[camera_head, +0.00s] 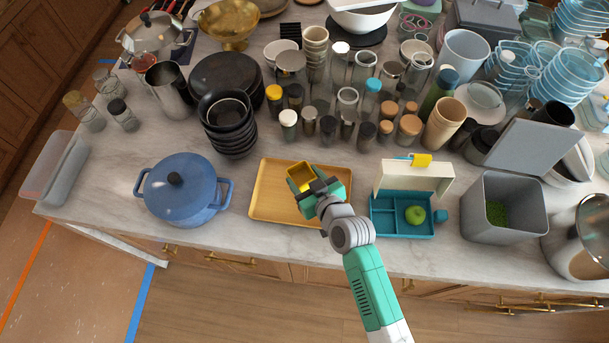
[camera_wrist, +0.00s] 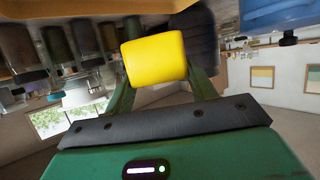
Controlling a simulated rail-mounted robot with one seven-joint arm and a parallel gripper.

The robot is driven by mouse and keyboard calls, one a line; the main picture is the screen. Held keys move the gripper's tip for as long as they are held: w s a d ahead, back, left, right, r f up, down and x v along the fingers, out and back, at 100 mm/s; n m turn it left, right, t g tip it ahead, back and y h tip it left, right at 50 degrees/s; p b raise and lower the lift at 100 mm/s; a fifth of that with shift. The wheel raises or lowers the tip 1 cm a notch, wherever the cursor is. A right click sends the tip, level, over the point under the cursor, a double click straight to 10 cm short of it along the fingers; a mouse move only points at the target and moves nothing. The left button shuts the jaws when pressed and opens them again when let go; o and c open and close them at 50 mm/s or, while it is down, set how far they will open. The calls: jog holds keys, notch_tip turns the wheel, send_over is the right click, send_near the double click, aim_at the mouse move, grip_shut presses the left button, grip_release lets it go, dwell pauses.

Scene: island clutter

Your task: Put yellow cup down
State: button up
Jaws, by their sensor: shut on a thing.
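The yellow cup (camera_head: 300,176) is held by my gripper (camera_head: 312,188) over the yellow-brown tray (camera_head: 268,205). In the wrist view, the yellow cup (camera_wrist: 154,60) sits between the two green fingers of my gripper (camera_wrist: 160,82), which is shut on it. The tray lies on the marble counter near its front edge. Whether the cup touches the tray or hangs just above it, I cannot tell. My gripper and wrist hide the right part of the tray.
A blue pot (camera_head: 182,192) stands left of the tray. A teal lunch box (camera_head: 400,226) with a green apple (camera_head: 415,214) is to the right. Stacked black bowls (camera_head: 229,126) and several jars stand close behind. A grey bin (camera_head: 503,222) is farther right.

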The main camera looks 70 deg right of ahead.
jog(key=shift+a, duration=0.1)
jog(key=shift+a, duration=0.15)
notch_tip(320, 180, down, 8)
jog(key=b, duration=0.7)
jog(key=shift+r, duration=0.1)
jog(key=shift+f+b, duration=0.65)
jog(key=shift+b, duration=0.25)
dwell(1.3)
jog(key=o, duration=1.1)
jog(key=shift+c, duration=0.2)
jog(key=shift+s, duration=0.1)
jog(key=v, duration=0.7)
jog(key=shift+s+a+r, duration=0.15)
jog(key=shift+s, duration=0.15)
